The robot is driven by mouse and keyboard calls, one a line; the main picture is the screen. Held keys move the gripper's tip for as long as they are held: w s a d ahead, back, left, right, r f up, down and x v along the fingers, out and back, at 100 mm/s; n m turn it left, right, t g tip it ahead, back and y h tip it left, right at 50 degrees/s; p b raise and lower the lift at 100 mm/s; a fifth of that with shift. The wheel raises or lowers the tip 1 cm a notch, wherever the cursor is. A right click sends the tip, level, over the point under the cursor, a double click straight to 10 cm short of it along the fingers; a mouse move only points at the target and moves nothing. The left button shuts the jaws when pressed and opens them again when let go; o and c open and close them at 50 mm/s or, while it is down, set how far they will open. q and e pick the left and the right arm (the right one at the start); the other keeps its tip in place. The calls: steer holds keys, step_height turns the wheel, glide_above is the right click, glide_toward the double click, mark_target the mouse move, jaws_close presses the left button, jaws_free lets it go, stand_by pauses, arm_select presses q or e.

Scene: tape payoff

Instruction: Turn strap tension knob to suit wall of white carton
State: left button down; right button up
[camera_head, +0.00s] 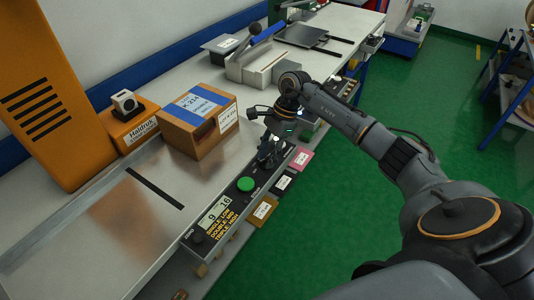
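A brown carton (190,137) with a blue-and-white top label and a white side label stands on the metal bench top; I see no white carton. The control panel (223,222) along the bench's front edge has a lit display, yellow text and a green button (246,184). A dark round knob (197,237) shows at its near left end. My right gripper (268,158) points down over the far end of this panel, just right of the carton. Its fingers are small and dark against the panel; I cannot tell whether they touch or hold anything. My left gripper is out of view.
A tall orange machine housing (52,95) stands at the left, with a small white-and-black device (125,101) on an orange block beside it. Coloured tags (264,210) hang below the panel.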

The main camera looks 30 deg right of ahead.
jaws_close()
steer(key=shift+m, duration=0.3)
steer(key=m+t+b, duration=0.1)
steer(key=m, duration=0.1)
steer(key=shift+s+f+m+b, duration=0.1)
steer(key=shift+m+b, duration=0.2)
steer(key=shift+m, duration=0.1)
steer(key=m+t+b, duration=0.1)
steer(key=m, duration=0.1)
steer(key=m+t+h+b, duration=0.1)
steer(key=m, duration=0.2)
steer(key=shift+s+a, duration=0.1)
steer(key=m+b, duration=0.1)
steer(key=m, duration=0.1)
steer(key=m+t+h+b, duration=0.1)
steer(key=m, duration=0.1)
steer(key=shift+a+m+h, duration=0.1)
steer(key=shift+m+h, duration=0.2)
steer(key=shift+m, duration=0.1)
steer(key=shift+a+m+t+h+b, duration=0.15)
steer(key=shift+m+h+b, duration=0.4)
steer(key=shift+m, duration=0.6)
steer(key=shift+d+m+t+h+b, duration=0.15)
steer(key=shift+m+h+b, duration=0.2)
steer(key=shift+m+b, duration=0.6)
steer(key=shift+a+m, duration=0.1)
steer(key=shift+m, duration=0.2)
